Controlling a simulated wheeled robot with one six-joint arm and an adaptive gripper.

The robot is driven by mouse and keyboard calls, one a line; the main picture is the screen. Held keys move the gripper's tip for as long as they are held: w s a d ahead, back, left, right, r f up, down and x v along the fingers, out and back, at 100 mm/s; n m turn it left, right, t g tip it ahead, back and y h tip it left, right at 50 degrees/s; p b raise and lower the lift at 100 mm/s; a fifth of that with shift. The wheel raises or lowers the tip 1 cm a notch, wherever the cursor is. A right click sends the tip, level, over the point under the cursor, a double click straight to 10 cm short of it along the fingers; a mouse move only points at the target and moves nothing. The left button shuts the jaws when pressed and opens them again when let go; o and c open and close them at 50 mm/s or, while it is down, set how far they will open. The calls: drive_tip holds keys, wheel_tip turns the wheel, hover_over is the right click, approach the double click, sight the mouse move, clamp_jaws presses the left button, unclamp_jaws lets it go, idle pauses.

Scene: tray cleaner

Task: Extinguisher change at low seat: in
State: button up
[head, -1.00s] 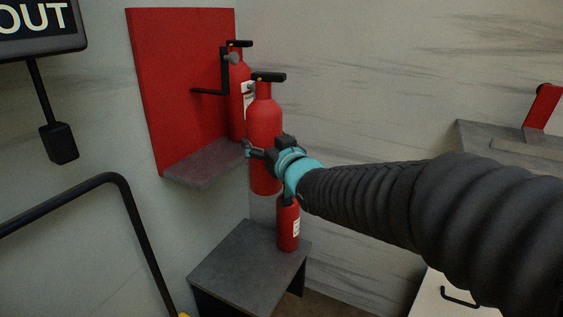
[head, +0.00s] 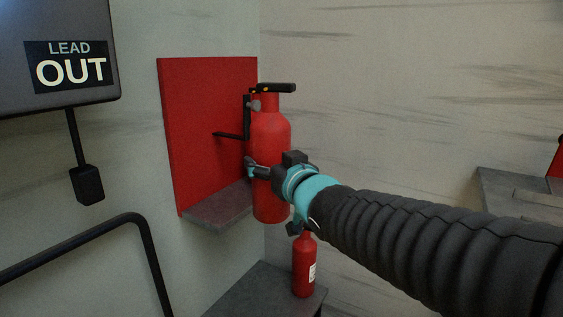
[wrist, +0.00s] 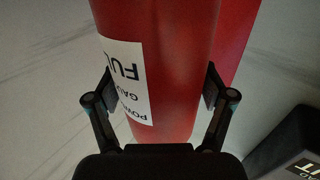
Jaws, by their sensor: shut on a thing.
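A large red extinguisher (head: 270,135) with a black handle hangs upright in my gripper (head: 262,172), in front of the red wall board (head: 200,120). My gripper is shut around its body. In the wrist view the fingers lie on both sides of the extinguisher (wrist: 175,75), and a white label starting "FU" shows upside down. The board's small grey shelf (head: 215,210) is partly behind the held extinguisher. I cannot tell whether the extinguisher touches the shelf.
A small red extinguisher (head: 303,270) with a white label stands on a low dark grey table (head: 255,295) below. A "LEAD OUT" sign (head: 70,65) and a black rail (head: 75,247) are at left. A grey ledge (head: 510,200) is at right.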

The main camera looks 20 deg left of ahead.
drive_tip(key=shift+r, duration=0.3)
drive_tip(key=shift+w+a+f+b, duration=0.15)
drive_tip(key=shift+a+b, duration=0.45)
drive_tip(key=shift+b, duration=0.2)
drive_tip(key=w+a+f+b, duration=0.1)
drive_tip(key=w+a, duration=0.2)
drive_tip(key=a, duration=0.4)
drive_tip(key=w+a+f+b, duration=0.1)
drive_tip(key=w+a+b, duration=0.1)
drive_tip(key=a, duration=0.5)
drive_tip(key=shift+w+a+f, duration=0.25)
drive_tip(key=shift+w+a, duration=0.05)
drive_tip(key=shift+w, duration=0.15)
idle(1.1)
drive_tip(key=shift+f+b, duration=0.15)
drive_tip(key=shift+b, duration=0.15)
idle(0.6)
